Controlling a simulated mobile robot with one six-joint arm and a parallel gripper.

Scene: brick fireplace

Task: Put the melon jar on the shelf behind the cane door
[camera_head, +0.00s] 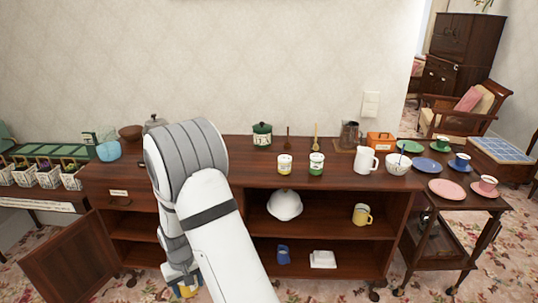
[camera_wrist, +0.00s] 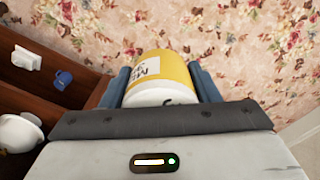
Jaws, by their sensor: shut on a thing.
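My gripper (camera_head: 184,281) hangs low in front of the sideboard's left part, partly hidden by my arm. In the wrist view my gripper (camera_wrist: 160,85) is shut on a yellow and white jar (camera_wrist: 162,72), its blue fingers on either side. The jar's label begins with "ME"; the rest is unreadable. A bit of the yellow jar (camera_head: 186,291) shows in the head view. A dark brown door (camera_head: 72,264) stands swung open at the sideboard's lower left; I cannot make out cane on it. Behind it, the left compartment's shelf (camera_head: 132,226) looks bare where visible; my arm hides its right part.
The open middle compartment holds a white bowl-shaped thing (camera_head: 285,205), a yellow mug (camera_head: 361,214), a blue mug (camera_head: 283,255) and a white dish (camera_head: 322,259). Jars and a white jug (camera_head: 364,160) stand on top. A trolley (camera_head: 455,200) with cups stands right.

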